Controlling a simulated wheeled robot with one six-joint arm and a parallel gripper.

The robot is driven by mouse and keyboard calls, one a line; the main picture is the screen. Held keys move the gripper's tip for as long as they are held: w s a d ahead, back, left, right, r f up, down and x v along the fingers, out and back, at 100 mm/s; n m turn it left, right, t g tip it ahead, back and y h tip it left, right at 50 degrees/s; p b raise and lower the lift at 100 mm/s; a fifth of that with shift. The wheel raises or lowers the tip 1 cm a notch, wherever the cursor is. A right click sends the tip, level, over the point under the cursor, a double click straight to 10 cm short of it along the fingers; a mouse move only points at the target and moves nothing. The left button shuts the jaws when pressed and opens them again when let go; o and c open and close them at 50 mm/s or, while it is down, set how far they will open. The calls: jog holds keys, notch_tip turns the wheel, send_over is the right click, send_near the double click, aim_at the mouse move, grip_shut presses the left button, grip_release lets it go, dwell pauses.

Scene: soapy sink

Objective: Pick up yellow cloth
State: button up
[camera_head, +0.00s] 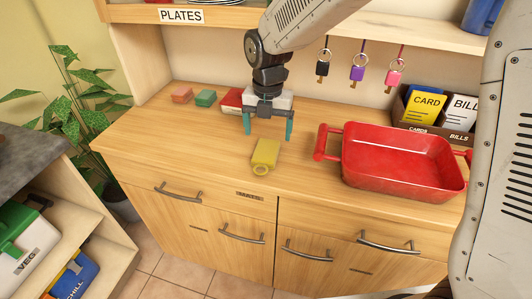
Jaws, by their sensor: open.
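A small flat yellow piece (266,151) with a loop at its near end lies on the wooden counter, close to the front edge. It is the only loose yellow thing on the open counter and looks like the yellow cloth. My gripper (267,127) points down with its two teal fingers apart and nothing seen between them. In the picture it is just above and behind the cloth. The cloth is in full view, apart from the fingers. How high the fingertips are over the counter is hard to tell.
A red tray (402,182) with side handles stands right of the cloth. Pink (182,95) and green (205,98) blocks and a red-and-white item (232,100) sit behind left. Keys (357,73) hang behind; a card holder (443,137) stands back right. The counter's front left is clear.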

aim_at(266, 150)
jog(key=f, duration=0.6)
jog(key=shift+a, duration=0.25)
jog(key=c, duration=1.1)
